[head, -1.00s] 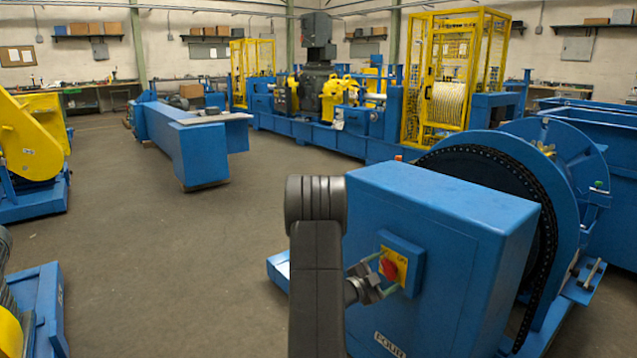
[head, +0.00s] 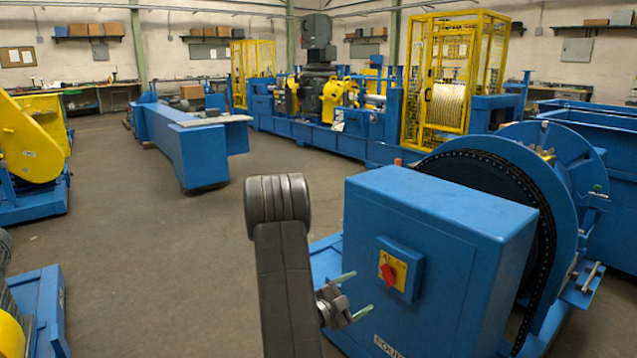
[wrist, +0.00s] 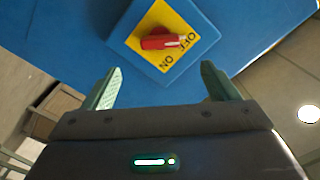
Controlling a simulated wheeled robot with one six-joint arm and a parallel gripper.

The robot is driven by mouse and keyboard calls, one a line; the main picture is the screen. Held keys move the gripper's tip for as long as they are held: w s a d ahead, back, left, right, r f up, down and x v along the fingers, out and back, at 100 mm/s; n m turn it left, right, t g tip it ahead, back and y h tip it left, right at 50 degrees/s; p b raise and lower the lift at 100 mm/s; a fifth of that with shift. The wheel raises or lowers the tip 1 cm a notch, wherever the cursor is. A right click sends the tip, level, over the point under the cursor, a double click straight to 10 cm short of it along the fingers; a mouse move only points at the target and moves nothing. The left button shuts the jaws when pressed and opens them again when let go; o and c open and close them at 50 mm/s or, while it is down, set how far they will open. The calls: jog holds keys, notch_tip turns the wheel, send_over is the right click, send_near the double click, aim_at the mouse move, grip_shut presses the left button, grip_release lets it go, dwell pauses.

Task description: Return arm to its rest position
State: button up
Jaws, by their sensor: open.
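My gripper (head: 354,293) is open and empty, in front of the blue switch box on the blue cabinet (head: 440,250) and to its lower left in the head view. Its two green-tipped fingers (wrist: 160,88) are spread apart in the wrist view. The red rotary switch (wrist: 167,41) sits on a yellow plate marked ON and OFF, beyond the fingertips and not touched by them. The red switch also shows in the head view (head: 389,273). My dark arm link rises beside the cabinet's left side.
A large chain wheel (head: 485,190) with a black chain stands at the cabinet's right. A blue beam (head: 200,150) lies on the floor behind. Yellow-guarded machinery (head: 440,80) stands further back. The floor left of my arm (head: 150,260) is clear.

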aim_at(384, 277)
jog(key=b+x, duration=0.2)
jog(key=x, duration=0.8)
jog(key=shift+w+d, duration=0.15)
jog(key=shift+d, duration=0.1)
jog(key=shift+w+d+f, duration=0.1)
jog(key=shift+w+d, duration=0.15)
jog(key=m+b, duration=0.2)
jog(key=m, duration=0.2)
jog(key=shift+a+m, duration=0.1)
jog(key=shift+m, duration=0.3)
jog(key=m+b, duration=0.1)
jog(key=m, duration=0.7)
jog(key=shift+m, duration=0.4)
jog(key=shift+m+p, duration=0.3)
jog(key=shift+m, duration=1.9)
